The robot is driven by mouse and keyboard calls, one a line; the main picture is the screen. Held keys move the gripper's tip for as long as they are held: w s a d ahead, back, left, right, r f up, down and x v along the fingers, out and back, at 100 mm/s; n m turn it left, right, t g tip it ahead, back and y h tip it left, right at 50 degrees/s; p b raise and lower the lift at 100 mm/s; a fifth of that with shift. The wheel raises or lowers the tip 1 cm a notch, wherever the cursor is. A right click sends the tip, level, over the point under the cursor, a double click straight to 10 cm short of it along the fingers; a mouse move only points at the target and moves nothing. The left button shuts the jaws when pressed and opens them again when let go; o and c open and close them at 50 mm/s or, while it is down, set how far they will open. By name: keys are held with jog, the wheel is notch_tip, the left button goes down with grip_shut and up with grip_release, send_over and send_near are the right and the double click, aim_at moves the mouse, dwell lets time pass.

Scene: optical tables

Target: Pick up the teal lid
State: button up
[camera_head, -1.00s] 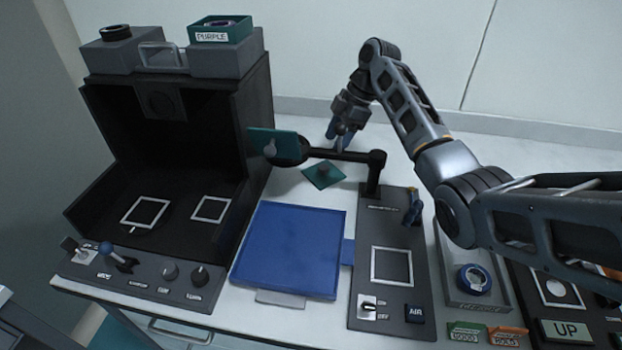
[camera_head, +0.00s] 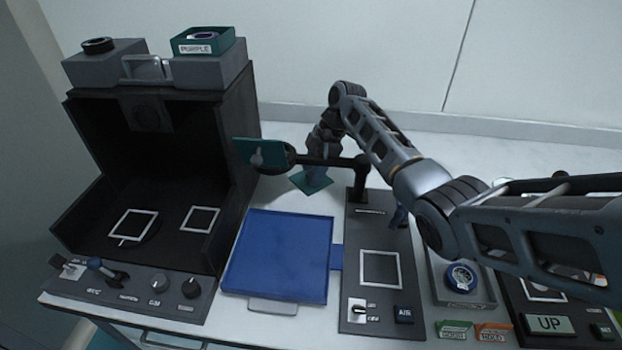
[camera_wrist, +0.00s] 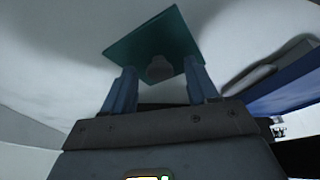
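The teal lid (camera_head: 311,182) is a flat square plate lying on the white table behind the blue mat. In the wrist view the lid (camera_wrist: 150,38) shows with a grey knob (camera_wrist: 159,69) at its middle. My gripper (camera_head: 314,172) is over the lid and partly hides it in the head view. In the wrist view the two blue fingers (camera_wrist: 160,76) are apart, one on each side of the knob, with gaps visible. Whether the fingertips touch the plate cannot be told.
A second teal plate (camera_head: 247,149) is on a black arm (camera_head: 320,160) right beside my gripper. A dark open booth (camera_head: 150,175) stands to the left. A blue mat (camera_head: 280,257) lies in front. A teal tray labelled PURPLE (camera_head: 203,42) sits on top of the booth.

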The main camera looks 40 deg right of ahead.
grip_shut()
dwell(0.3)
jog(key=shift+r, duration=0.1)
